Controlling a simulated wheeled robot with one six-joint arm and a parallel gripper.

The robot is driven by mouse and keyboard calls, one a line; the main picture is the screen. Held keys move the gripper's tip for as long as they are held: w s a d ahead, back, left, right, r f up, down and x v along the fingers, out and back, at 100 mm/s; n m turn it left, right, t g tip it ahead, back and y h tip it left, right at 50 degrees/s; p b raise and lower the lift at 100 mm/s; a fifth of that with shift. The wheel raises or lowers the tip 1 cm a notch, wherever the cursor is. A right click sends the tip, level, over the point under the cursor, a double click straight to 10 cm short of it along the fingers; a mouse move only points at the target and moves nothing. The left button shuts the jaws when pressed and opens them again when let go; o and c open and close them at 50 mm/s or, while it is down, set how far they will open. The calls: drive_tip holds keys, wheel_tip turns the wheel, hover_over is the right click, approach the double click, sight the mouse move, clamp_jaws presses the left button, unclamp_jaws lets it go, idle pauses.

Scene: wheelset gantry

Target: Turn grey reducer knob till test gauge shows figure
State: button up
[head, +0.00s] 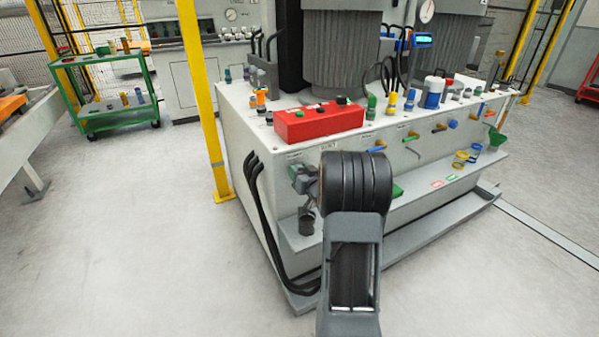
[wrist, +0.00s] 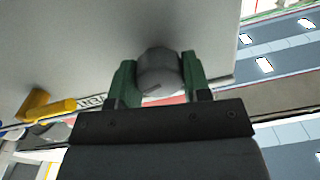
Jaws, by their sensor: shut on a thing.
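The grey reducer knob (wrist: 160,73) shows in the wrist view, a round knob with a dark line across its face, against the pale panel of the bench. My gripper (wrist: 158,80) has its two green fingers on either side of the knob and is shut on it. In the head view my arm covers most of that part of the bench front, and I cannot make out the knob there. A round white-faced gauge (head: 427,11) stands at the top of the head view. Its reading is too small to tell, and I cannot tell whether it is the test gauge.
A yellow handle (wrist: 45,108) sticks out left of the knob in the wrist view. A red box (head: 318,122) sits on the bench top. Black hoses (head: 262,215) hang down the bench's left side. A yellow post (head: 203,100) stands left; the floor there is clear.

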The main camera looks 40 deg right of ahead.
drive_tip(key=shift+f+n+b, duration=0.15)
drive_tip(key=shift+n+b, duration=0.2)
drive_tip(key=shift+n, duration=0.05)
drive_tip(key=o, duration=0.9)
drive_tip(key=s+p, duration=0.1)
drive_tip(key=s, duration=0.3)
drive_tip(key=s+a, duration=0.1)
drive_tip(key=s, duration=0.4)
drive_tip(key=s+p, duration=0.1)
drive_tip(key=s, duration=0.3)
drive_tip(key=shift+s+a+r+p, duration=0.2)
drive_tip(key=shift+s+a+p, duration=0.1)
drive_tip(key=shift+s, duration=0.05)
